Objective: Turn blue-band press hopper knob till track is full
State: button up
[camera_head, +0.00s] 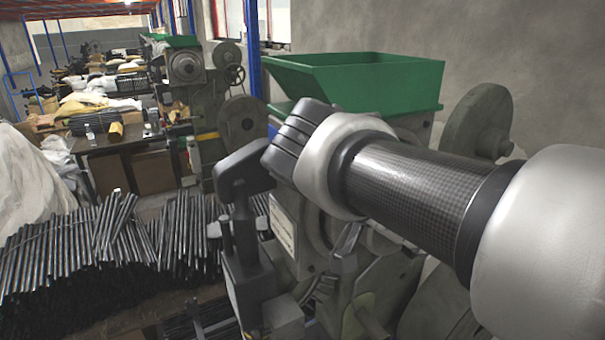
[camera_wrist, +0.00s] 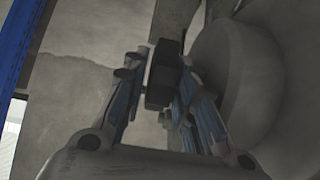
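The near press (camera_head: 300,235) carries a green hopper (camera_head: 355,85) with a sloping front, and my arm hides much of the press. A small blue patch (camera_head: 273,128) shows just below the hopper's left end. In the wrist view, a dark block (camera_wrist: 160,77), perhaps the hopper knob, stands between the two fingers of my gripper (camera_wrist: 163,80). The fingers are apart with the block between them, and I cannot tell whether both touch it. My gripper is hidden in the head view. The track and its fill cannot be made out.
A round wheel (camera_head: 478,120) stands right of the hopper, and a large disc (camera_wrist: 235,85) is close beside the right finger. A blue post (camera_head: 254,45) rises behind. Bundles of dark rods (camera_head: 85,250) fill the lower left. Another press (camera_head: 190,75) stands farther back.

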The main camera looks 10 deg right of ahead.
jog(key=v, duration=1.2)
jog(key=shift+f, duration=0.1)
jog(key=s+f+n+y+b, duration=0.1)
jog(key=s+f+n+y, duration=0.2)
jog(key=f, duration=0.5)
jog(key=s+f+n+t+y+b, duration=0.1)
jog(key=s+f+n+y, duration=0.2)
jog(key=f+n, duration=0.3)
jog(key=s+f+n+y+b, duration=0.2)
jog(key=s+f+n, duration=0.2)
jog(key=f, duration=0.8)
jog(key=shift+a+n+t+y, duration=0.3)
jog(key=shift+a+n+y, duration=0.1)
jog(key=shift+n, duration=0.1)
